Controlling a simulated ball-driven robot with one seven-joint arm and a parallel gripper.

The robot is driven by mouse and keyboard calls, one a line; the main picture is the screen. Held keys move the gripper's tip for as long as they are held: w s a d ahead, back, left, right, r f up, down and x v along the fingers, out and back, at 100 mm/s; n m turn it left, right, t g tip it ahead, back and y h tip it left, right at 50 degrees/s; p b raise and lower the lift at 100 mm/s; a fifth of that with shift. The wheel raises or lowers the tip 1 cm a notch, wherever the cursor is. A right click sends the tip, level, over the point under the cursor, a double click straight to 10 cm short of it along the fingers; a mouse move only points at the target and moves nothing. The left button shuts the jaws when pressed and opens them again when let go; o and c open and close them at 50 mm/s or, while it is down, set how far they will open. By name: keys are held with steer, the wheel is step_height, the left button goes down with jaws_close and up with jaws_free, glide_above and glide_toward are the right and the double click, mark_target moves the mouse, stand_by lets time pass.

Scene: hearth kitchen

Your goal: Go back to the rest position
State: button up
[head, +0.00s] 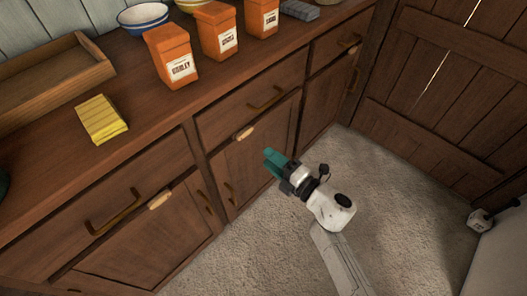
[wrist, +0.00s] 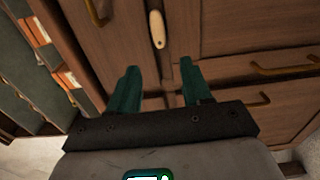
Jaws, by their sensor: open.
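My gripper (head: 272,160) has teal fingers and is in front of the brown wooden cabinet (head: 262,160), below the counter's edge. In the wrist view my gripper (wrist: 155,88) shows its two teal fingers spread apart with nothing between them. Beyond the fingers are cabinet fronts and a pale wooden handle piece (wrist: 157,30). In the head view my white arm reaches up from the bottom, over the floor.
The counter (head: 130,75) holds orange bags (head: 172,58), a yellow cloth (head: 101,119), a wooden tray (head: 50,80) and a blue-rimmed bowl (head: 143,18). Brass handles (head: 118,215) stick out from the drawers. A plank door (head: 440,90) stands right. Pale floor (head: 400,210) is clear around my arm.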

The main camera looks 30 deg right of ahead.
steer(key=shift+s+d, duration=0.1)
steer(key=shift+s, duration=0.1)
stand_by(0.5)
steer(key=s+d+f+m+g+h, duration=0.1)
steer(key=s+d+m+g+h, duration=0.6)
steer(key=d+m+h, duration=0.8)
steer(key=s+a+f+m+g+y, duration=0.2)
steer(key=s+a+m+g+y, duration=0.1)
steer(key=s, duration=0.4)
steer(key=s+a+f+m+g+y, duration=0.3)
steer(key=s+m+y, duration=0.1)
steer(key=s, duration=0.3)
steer(key=s+a+r+g+y, duration=0.2)
steer(key=s+a+g, duration=0.1)
steer(key=s+a, duration=0.3)
step_height(320, 180, up, 14)
steer(key=d+p, duration=0.1)
steer(key=p, duration=1.4)
steer(key=shift+s, duration=0.35)
